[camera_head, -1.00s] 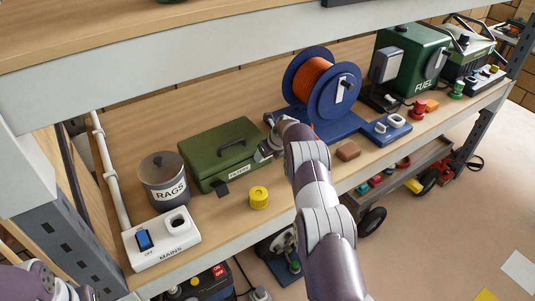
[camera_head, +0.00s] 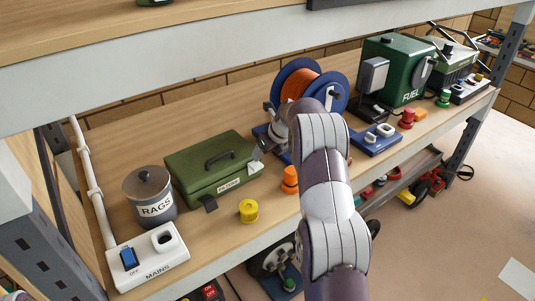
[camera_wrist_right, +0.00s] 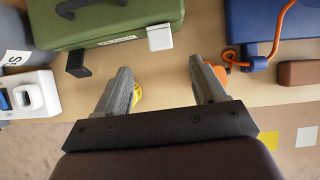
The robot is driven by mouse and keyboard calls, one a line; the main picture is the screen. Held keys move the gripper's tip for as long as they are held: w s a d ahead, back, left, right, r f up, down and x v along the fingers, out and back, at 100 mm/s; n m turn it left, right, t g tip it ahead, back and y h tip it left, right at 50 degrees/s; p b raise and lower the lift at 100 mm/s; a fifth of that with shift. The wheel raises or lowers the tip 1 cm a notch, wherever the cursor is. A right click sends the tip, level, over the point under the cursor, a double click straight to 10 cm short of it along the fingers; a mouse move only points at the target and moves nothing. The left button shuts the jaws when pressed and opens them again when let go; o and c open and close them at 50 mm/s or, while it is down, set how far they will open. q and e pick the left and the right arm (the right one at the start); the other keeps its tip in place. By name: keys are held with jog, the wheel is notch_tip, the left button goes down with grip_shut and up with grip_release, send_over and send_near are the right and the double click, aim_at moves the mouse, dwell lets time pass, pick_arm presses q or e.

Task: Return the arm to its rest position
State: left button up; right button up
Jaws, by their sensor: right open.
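My right arm (camera_head: 325,150) reaches up from the bottom of the head view over the shelf. Its gripper (camera_head: 262,147) is by the right end of the green filters box (camera_head: 215,170), partly hidden by the wrist. In the right wrist view the gripper (camera_wrist_right: 161,68) is open, with nothing between its fingers. The green box (camera_wrist_right: 100,22) lies beyond the fingers. A yellow knob (camera_wrist_right: 137,95) shows behind the left finger and an orange piece (camera_wrist_right: 220,72) behind the right one. My left gripper is not in view.
The blue cable reel (camera_head: 338,92) stands close behind the arm. A yellow knob (camera_head: 249,211) and an orange cone-shaped piece (camera_head: 290,180) sit near the shelf's front edge. The rags pot (camera_head: 150,190) and mains block (camera_head: 148,258) are left. An upper shelf (camera_head: 200,50) hangs above.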

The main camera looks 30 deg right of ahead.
jog(key=shift+r, duration=0.1)
dwell(0.4)
jog(key=s+a+f+n+g+b, duration=0.1)
jog(key=s+a+f+n+g, duration=0.2)
jog(key=s+n, duration=0.55)
jog(key=s+a+f+n+g+b, duration=0.1)
jog(key=s+a+f+n, duration=0.35)
jog(key=n, duration=0.75)
jog(key=s+a+r+n+b, duration=0.1)
jog(key=s+a+n, duration=0.6)
jog(key=s, duration=0.3)
jog(key=s+a+r+n+b, duration=0.1)
jog(key=s+a+n+b, duration=0.1)
jog(key=s+a+n, duration=0.5)
jog(key=shift+s+a+r+g+h, duration=0.3)
jog(key=shift+s+h, duration=0.1)
jog(key=shift+s, duration=1.05)
